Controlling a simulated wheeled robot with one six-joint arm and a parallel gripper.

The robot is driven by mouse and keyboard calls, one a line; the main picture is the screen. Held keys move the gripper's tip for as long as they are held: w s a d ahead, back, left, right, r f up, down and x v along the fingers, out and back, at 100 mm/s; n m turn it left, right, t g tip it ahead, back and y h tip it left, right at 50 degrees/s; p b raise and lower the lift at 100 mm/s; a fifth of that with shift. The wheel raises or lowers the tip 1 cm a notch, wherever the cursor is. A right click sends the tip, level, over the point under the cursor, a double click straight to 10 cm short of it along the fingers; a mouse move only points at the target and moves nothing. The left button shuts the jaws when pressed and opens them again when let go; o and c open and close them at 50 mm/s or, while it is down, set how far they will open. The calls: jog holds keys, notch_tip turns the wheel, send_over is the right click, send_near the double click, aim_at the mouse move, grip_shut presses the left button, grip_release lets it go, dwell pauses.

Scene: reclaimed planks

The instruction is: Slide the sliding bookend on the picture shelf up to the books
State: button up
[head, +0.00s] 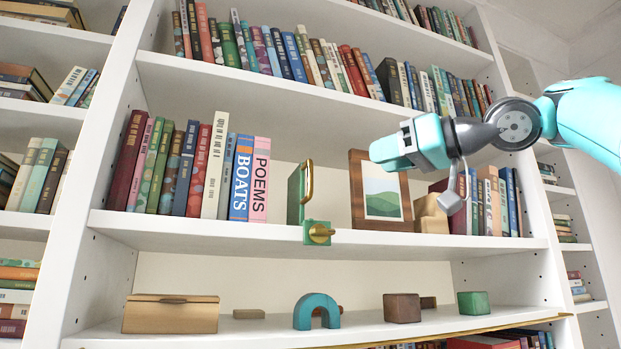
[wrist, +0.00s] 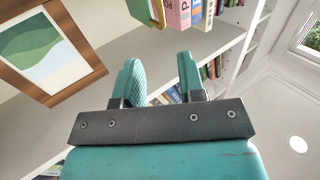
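The sliding bookend is a green upright plate (head: 295,196) with a brass handle (head: 309,182), on the middle shelf (head: 190,228) in the head view. A green block with a brass knob (head: 319,233) sits at its foot on the shelf's front edge. The row of books (head: 190,170) stands to its left, ending in the pink POEMS book (head: 260,180); a gap separates them. My gripper (head: 385,150) is in front of the shelf, up and right of the bookend, apart from it. In the wrist view its teal fingers (wrist: 160,80) are spread with nothing between them.
A framed landscape picture (head: 380,192) stands right of the bookend, with a wooden object (head: 431,215) and more books beyond. The shelf below holds a wooden box (head: 171,314), a teal arch (head: 317,311) and small blocks. Packed books line the shelf above (head: 280,93).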

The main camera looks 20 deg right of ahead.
aim_at(310, 177)
jog(key=p+x, duration=0.3)
jog(key=x, duration=1.3)
jog(key=shift+s, duration=0.1)
grip_shut()
